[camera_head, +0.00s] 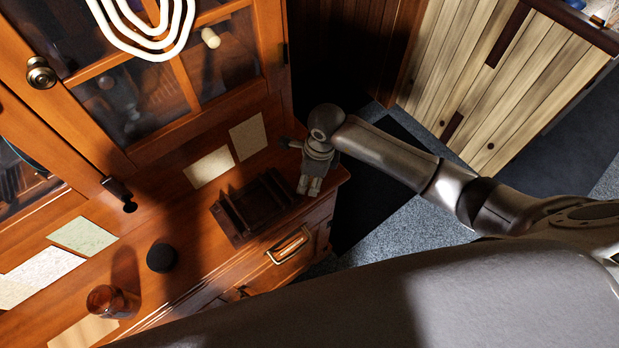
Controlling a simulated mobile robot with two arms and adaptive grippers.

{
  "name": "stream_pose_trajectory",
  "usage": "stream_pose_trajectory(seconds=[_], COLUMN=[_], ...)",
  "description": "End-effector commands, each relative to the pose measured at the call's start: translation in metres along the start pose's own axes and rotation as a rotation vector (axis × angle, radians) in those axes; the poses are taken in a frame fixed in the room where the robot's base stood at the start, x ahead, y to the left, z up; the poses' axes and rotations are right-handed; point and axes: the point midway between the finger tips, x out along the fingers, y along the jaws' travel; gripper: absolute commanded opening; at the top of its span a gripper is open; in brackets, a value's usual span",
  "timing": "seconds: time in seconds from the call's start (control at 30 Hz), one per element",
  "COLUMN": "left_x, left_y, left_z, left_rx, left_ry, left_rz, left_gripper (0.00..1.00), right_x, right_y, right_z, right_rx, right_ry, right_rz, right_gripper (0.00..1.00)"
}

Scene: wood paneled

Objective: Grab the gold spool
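I cannot clearly make out a gold spool in the head view. My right gripper (310,186) is over the right end of the wooden cabinet top (187,215), just right of a dark wooden tray (222,215). My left gripper does not show.
A black round object (161,257) and an amber glass jar (108,300) stand left of the tray. Paper sheets (209,167) lie on the cabinet top. Glass doors (150,90) rise behind. A plank-sided counter (500,75) stands at the upper right.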

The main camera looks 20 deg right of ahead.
Motion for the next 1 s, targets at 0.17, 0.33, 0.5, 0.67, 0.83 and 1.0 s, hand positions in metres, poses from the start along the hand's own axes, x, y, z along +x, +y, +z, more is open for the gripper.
stream_pose_trajectory(seconds=[0.17,0.33,0.5,0.67,0.83,1.0], left_x=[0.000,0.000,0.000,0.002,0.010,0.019], left_y=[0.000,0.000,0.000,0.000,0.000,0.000], left_z=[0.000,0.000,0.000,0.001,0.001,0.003], left_rx=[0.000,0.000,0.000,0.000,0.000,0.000], left_ry=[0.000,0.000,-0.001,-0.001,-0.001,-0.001], left_rz=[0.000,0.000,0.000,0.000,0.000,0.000], left_gripper=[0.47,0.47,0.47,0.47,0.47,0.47], right_x=[0.000,-0.001,-0.001,-0.003,-0.015,-0.043], right_y=[0.000,0.000,0.000,-0.001,-0.001,0.012], right_z=[0.000,0.000,0.000,0.001,0.003,0.008], right_rx=[0.000,0.000,0.000,-0.001,-0.003,-0.005], right_ry=[0.000,0.000,0.000,-0.002,-0.002,-0.003], right_rz=[0.000,0.000,0.000,-0.001,-0.004,-0.002], right_gripper=[0.20,0.11,0.11,0.11,0.11,0.11])
